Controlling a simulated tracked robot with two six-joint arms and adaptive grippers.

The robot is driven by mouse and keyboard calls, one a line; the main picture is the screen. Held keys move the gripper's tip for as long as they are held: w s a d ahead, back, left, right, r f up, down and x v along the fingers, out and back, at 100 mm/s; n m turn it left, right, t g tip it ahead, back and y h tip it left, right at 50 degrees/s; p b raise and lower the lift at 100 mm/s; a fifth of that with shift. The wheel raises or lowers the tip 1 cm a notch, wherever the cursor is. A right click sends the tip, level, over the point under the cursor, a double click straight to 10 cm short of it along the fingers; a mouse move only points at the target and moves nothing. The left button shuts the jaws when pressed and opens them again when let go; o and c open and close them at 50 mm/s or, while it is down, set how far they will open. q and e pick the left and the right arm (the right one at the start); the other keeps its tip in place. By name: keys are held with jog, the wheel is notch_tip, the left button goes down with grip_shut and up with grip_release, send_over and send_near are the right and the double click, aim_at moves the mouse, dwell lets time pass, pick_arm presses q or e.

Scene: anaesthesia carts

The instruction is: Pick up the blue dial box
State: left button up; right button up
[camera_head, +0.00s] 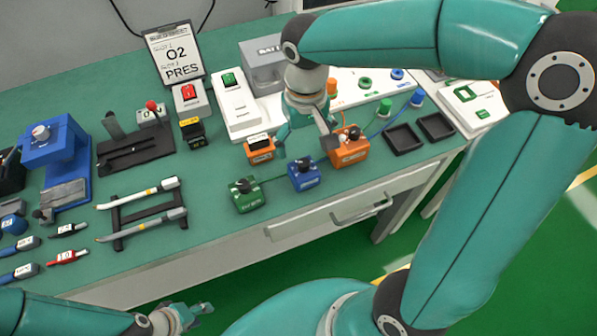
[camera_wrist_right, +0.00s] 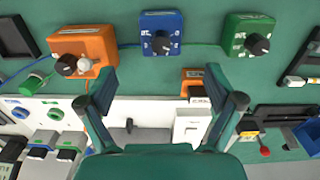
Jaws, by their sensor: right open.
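The blue dial box (camera_head: 304,182), with a black knob on top, sits near the front edge of the green bench. It stands between a green dial box (camera_head: 248,202) and an orange dial box (camera_head: 350,155). My right gripper (camera_head: 306,147) is above the bench, just behind the blue box, open and empty. In the right wrist view the blue box (camera_wrist_right: 161,44) lies beyond and between the spread fingertips (camera_wrist_right: 160,80), not touched. My left gripper (camera_head: 203,308) is low in front of the bench, away from the boxes; its opening is unclear.
A smaller orange box (camera_head: 260,155) stands behind the blue one. Black trays (camera_head: 403,140) are to the right, and a tool rack (camera_head: 150,215) is to the left. Cables run from the dial boxes. A drawer front (camera_head: 335,215) is below the edge.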

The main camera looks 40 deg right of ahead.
aim_at(303, 171)
notch_tip(303, 171, down, 6)
jog(key=shift+s+d+r, duration=0.1)
jog(key=shift+r, duration=0.05)
jog(key=shift+a+f, duration=0.2)
jog(key=shift+f, duration=2.4)
jog(key=c, duration=1.7)
